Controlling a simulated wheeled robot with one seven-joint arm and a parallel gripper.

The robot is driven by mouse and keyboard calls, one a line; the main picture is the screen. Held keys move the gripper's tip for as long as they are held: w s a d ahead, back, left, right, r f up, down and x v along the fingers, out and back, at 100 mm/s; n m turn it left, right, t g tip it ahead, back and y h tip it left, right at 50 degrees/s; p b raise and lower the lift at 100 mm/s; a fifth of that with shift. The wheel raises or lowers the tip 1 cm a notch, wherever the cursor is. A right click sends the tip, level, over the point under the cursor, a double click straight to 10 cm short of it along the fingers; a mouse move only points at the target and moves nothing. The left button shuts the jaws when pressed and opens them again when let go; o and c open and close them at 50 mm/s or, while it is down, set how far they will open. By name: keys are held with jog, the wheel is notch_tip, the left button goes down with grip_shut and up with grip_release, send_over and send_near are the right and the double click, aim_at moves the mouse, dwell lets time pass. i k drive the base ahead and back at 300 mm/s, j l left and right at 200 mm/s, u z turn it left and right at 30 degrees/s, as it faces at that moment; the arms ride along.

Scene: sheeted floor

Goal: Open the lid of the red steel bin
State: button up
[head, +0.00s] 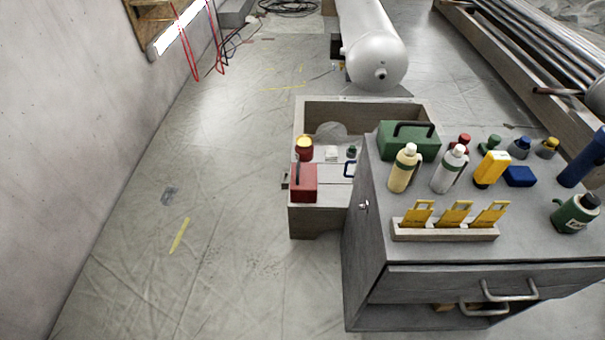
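Two red things stand on the low grey wooden chest (318,222) in the middle of the head view. One is a small red round container (305,154) with a yellow top, and its top looks closed. In front of it is a red box (303,186) with a dark upright bar or handle at its left. I cannot tell for sure which of them is the red steel bin. My gripper is not in view.
A grey cabinet (365,285) with drawers stands close at the right. Bottles, a green toolbox (410,140) and a rack of yellow items (445,232) crowd its top. A white tank (372,50) lies behind.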

aim_at(304, 176)
jog(key=i+j+z, duration=0.25)
jog(key=i+j, duration=0.25)
jog(key=j, duration=0.2)
jog(key=i+j+z, duration=0.15)
jog(key=j, duration=0.25)
jog(key=i+j+z, duration=0.15)
jog(key=j, duration=0.25)
jog(key=i, duration=0.1)
